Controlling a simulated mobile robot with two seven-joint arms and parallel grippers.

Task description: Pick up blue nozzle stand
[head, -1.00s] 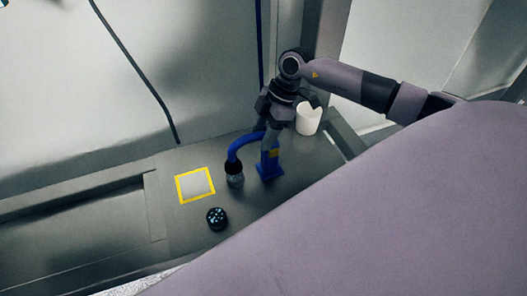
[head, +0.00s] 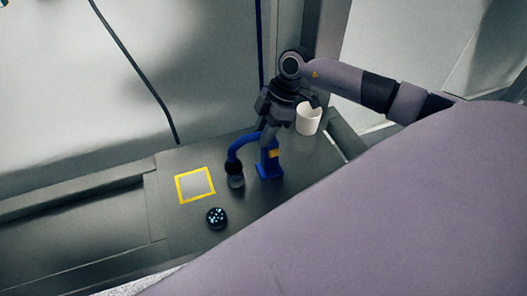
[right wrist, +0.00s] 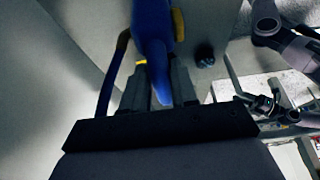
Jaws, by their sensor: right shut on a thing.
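The blue nozzle stand (head: 268,168) stands upright on the grey table, with a yellow patch on its post and a curved blue arm ending in a dark nozzle (head: 235,169) at its left. My right gripper (head: 268,133) comes from above and is shut on the top of the post. In the right wrist view the blue stand (right wrist: 153,45) runs between the two fingers of the right gripper (right wrist: 160,88). The fingers partly hide the top of the stand. My left gripper is not in view.
A white cup (head: 308,119) stands just right of the gripper. A yellow-framed square (head: 195,184) lies left of the nozzle. A small dark round container with light-blue bits (head: 217,217) sits in front. A wall rises behind the table.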

